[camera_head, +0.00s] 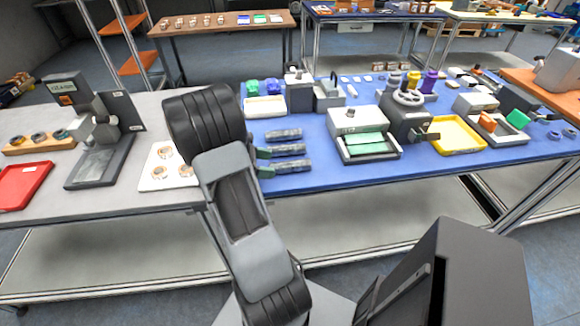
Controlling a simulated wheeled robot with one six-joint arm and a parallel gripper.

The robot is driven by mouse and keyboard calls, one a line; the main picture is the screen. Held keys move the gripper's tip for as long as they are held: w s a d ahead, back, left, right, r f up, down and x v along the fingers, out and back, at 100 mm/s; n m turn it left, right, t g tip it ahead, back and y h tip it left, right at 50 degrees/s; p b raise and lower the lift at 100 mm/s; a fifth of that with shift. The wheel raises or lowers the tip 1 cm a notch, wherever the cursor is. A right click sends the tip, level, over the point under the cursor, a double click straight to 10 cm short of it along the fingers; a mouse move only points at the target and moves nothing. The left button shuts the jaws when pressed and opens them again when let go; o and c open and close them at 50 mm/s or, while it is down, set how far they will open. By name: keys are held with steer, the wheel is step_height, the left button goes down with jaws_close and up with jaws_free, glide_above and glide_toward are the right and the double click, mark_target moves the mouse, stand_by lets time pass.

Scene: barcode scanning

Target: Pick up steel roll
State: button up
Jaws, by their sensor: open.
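On the wooden rack at the far left sit several small rings or rolls; a grey one (38,137) there looks metallic, but I cannot tell whether it is the steel roll. A white plate (150,181) left of my arm carries pale rolls with brownish centres (165,152), partly hidden by my arm. My arm rises from the bottom centre and bends at a dark joint over the table's front edge.
A black stand device (100,130) and red tray (22,183) stand at left. On the blue mat (320,172) lie grey elongated pieces (284,135), a white-grey box (357,120), a dark machine (408,112) and a yellow tray (455,147). A strip of mat along the front is clear.

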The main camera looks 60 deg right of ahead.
mark_target(290, 166)
steer(key=shift+x, duration=2.15)
steer(key=shift+c, duration=0.3)
steer(key=c, duration=1.2)
steer(key=shift+o, duration=0.2)
